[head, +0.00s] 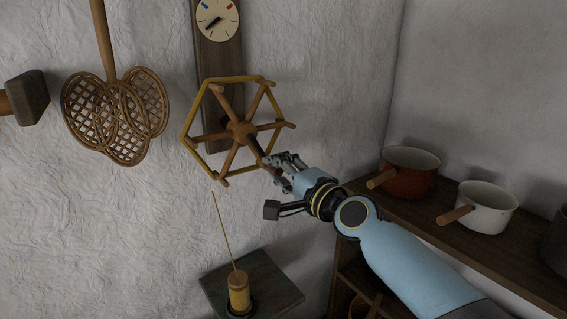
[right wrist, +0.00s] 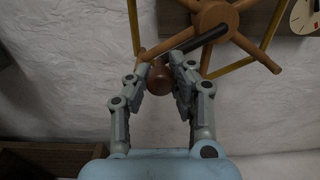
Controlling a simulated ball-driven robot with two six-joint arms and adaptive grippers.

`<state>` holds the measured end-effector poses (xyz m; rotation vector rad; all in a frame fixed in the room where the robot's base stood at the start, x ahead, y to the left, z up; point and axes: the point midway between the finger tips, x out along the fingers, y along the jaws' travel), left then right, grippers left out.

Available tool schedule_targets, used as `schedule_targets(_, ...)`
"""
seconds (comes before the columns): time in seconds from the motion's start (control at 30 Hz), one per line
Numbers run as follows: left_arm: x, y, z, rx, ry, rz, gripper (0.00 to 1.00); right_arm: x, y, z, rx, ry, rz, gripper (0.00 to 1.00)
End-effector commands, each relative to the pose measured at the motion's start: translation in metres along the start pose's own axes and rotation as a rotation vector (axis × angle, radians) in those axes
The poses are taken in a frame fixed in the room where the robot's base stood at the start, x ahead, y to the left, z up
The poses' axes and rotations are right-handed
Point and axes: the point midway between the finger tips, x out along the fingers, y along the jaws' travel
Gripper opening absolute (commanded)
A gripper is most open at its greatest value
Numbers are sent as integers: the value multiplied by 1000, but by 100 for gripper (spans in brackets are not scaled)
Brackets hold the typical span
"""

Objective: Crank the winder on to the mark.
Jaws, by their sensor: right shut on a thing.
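The winder (head: 238,130) is a wooden hub with several spokes, mounted on a dark wall board, with yellow thread around the spoke ends. Above it a pale round dial (head: 217,19) has a black pointer toward the lower left, a blue mark at upper left and a red mark at upper right. My right gripper (head: 279,163) is at the winder's lower right. In the right wrist view its fingers are shut on the round brown crank knob (right wrist: 159,79), at the end of the dark crank arm (right wrist: 193,41). My left gripper is not in view.
A yellow spool (head: 239,292) stands on a dark wall bracket (head: 282,291) below, with thread rising from it. A wicker beater (head: 115,115) and a dark mallet head (head: 27,97) are at left. A shelf (head: 404,207) at right holds a red-brown pot (head: 409,180) and a white pot (head: 483,211).

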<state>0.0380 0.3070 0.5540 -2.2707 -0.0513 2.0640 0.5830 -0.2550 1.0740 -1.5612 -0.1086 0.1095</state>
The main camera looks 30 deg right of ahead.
Motion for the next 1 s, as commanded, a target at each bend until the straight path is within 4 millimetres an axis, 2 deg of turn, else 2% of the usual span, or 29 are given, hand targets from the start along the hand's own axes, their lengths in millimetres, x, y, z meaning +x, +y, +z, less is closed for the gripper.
schedule_targets(0.4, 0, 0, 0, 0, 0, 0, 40, 0, 6, 11, 155, 0, 2, 0)
schedule_targets(0.87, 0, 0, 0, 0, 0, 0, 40, 0, 7, 12, 168, 0, 2, 0)
schedule_targets(0.9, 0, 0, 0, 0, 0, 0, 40, 0, 7, 12, 168, 0, 2, 21)
schedule_targets(1.0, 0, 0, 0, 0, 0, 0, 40, 0, 7, 12, 168, 0, 2, 34)
